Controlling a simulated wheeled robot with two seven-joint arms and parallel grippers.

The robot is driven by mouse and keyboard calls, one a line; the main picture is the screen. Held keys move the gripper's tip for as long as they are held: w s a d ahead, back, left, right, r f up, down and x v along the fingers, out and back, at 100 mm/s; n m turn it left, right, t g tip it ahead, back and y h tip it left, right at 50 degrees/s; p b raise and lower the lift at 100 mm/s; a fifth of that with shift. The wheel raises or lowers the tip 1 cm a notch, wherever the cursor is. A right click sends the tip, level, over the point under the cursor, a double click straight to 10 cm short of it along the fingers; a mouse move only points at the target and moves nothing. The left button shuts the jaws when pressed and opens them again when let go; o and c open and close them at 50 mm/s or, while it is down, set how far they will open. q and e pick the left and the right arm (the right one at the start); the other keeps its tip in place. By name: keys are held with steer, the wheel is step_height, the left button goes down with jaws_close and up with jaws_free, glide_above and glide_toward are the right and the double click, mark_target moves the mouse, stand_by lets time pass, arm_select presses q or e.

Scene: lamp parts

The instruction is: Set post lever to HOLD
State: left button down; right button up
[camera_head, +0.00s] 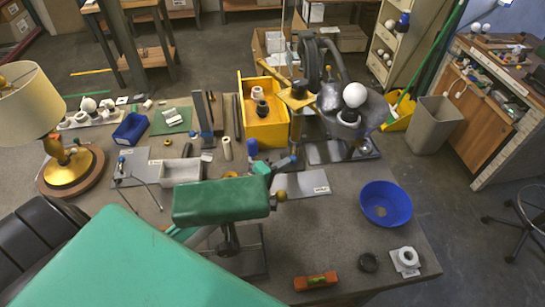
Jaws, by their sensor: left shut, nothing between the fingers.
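A dark upright post assembly (296,125) stands beyond the middle of the bench, with a yellow plate (297,98) on it. A slanted yellow bar (272,75) beside it looks like the post's lever; I cannot read a HOLD mark. My left gripper (288,162) appears as small teal and grey parts behind the green shade (221,200), on the near side of the post. Its fingers look shut and empty, apart from the yellow bar. The shade hides part of my left arm. My right gripper is not in view.
A curved lamp arm with a grey shade and white bulb (354,95) stands right of the post. A yellow bin (262,128) sits left of it. A blue knob (252,147) is close to my gripper.

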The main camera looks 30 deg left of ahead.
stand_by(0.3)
arm_select(q)
steer(key=f+b+v, duration=0.1)
steer(key=b+v, duration=0.1)
steer(key=v, duration=0.5)
steer(key=shift+s+r, duration=0.25)
steer(key=shift+r, duration=0.25)
steer(key=s+a+m+g+h+b, duration=0.1)
steer(key=a+h+b, duration=0.1)
steer(key=a+b, duration=0.5)
steer(key=shift+s+a+r+m+b, duration=0.35)
steer(key=shift+s+a+r+m, duration=0.05)
steer(key=shift+a+r, duration=0.1)
steer(key=shift+r, duration=0.1)
